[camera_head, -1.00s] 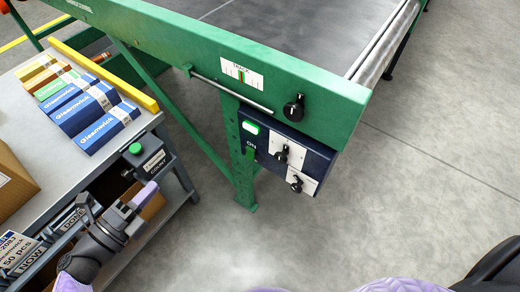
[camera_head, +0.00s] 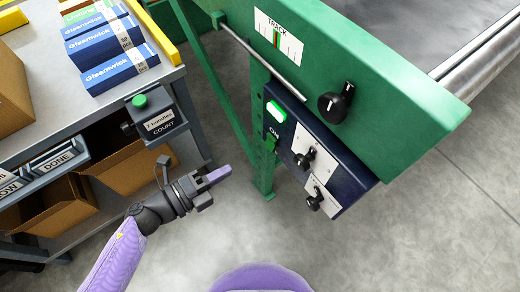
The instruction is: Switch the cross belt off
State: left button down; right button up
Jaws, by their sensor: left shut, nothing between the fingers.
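The cross belt (camera_head: 440,35) is a dark grey surface in a green frame (camera_head: 395,85) at the upper right. A dark blue control box (camera_head: 338,170) hangs under the frame's near end. It carries a lit green lamp (camera_head: 276,111), a small green switch (camera_head: 270,144) beside the word ON, and two black knobs on white plates, an upper one (camera_head: 304,159) and a lower one (camera_head: 314,202). My left gripper (camera_head: 228,171) is shut and empty, left of the box and apart from it, pointing right. My right gripper is out of view.
A black knob (camera_head: 335,102) and a TRACK scale (camera_head: 278,38) sit on the green frame. A green leg (camera_head: 262,165) stands behind the box. At left is a grey bench (camera_head: 60,75) with blue cartons (camera_head: 113,67) and a COUNT button box (camera_head: 157,112). Floor is clear below.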

aim_at(269, 147)
pick_arm(q)
jog(key=b+x, duration=0.3)
jog(key=x, duration=0.6)
jog(key=shift+d+f, duration=0.1)
jog(key=shift+w+d, duration=0.2)
